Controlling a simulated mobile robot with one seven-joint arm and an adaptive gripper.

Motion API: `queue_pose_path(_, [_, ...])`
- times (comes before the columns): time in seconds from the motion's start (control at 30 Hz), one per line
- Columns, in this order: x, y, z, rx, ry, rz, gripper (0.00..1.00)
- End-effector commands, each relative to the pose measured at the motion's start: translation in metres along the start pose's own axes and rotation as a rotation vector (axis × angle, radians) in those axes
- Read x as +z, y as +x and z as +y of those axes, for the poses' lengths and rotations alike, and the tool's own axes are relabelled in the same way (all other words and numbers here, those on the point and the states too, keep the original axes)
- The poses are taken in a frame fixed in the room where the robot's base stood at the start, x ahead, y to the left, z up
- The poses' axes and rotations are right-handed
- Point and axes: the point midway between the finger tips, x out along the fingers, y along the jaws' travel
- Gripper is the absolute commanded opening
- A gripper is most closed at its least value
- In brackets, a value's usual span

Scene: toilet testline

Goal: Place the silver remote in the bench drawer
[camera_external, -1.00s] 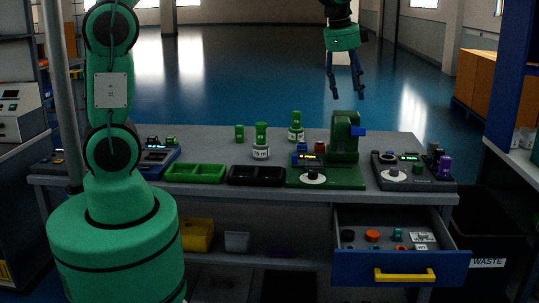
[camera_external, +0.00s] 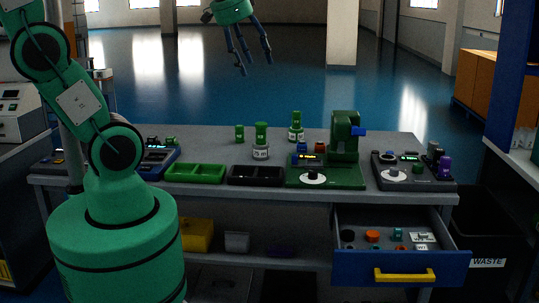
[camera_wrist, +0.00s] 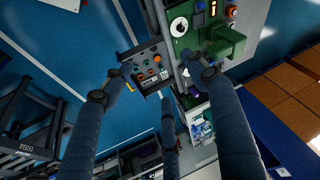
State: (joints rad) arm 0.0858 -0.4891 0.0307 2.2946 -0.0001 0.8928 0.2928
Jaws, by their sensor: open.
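My gripper (camera_external: 246,65) is open and empty, high above the far side of the bench, with its fingers pointing down. In the wrist view its spread fingers (camera_wrist: 163,88) frame the scene below. The bench drawer (camera_external: 395,266) is pulled out at the bench's right end, with a blue front and a yellow handle. It holds several small parts, among them an orange round one and a pale flat one at the right. The open drawer also shows in the wrist view (camera_wrist: 136,52). I cannot pick out a silver remote for certain in either view.
The bench top (camera_external: 210,150) carries a green tray (camera_external: 195,173), a black tray (camera_external: 256,175), green-capped bottles (camera_external: 261,142), a green machine (camera_external: 345,140) and a dark device (camera_external: 405,172). A waste bin (camera_external: 488,240) stands right of the drawer. The air around my gripper is clear.

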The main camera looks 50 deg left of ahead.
Motion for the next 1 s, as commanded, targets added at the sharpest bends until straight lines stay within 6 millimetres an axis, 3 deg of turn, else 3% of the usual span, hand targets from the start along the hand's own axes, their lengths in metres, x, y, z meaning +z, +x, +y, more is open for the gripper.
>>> queue_pose_path(0.2, [0.056, -0.017, 0.001, -0.028, -0.182, 0.038, 0.59])
queue_pose_path(0.43, [0.098, -0.021, 0.005, -0.044, -0.323, 0.065, 0.59])
queue_pose_path(0.63, [0.11, -0.022, 0.006, -0.049, -0.369, 0.073, 0.59])
queue_pose_path(1.0, [0.11, -0.022, 0.007, -0.049, -0.371, 0.073, 0.59])
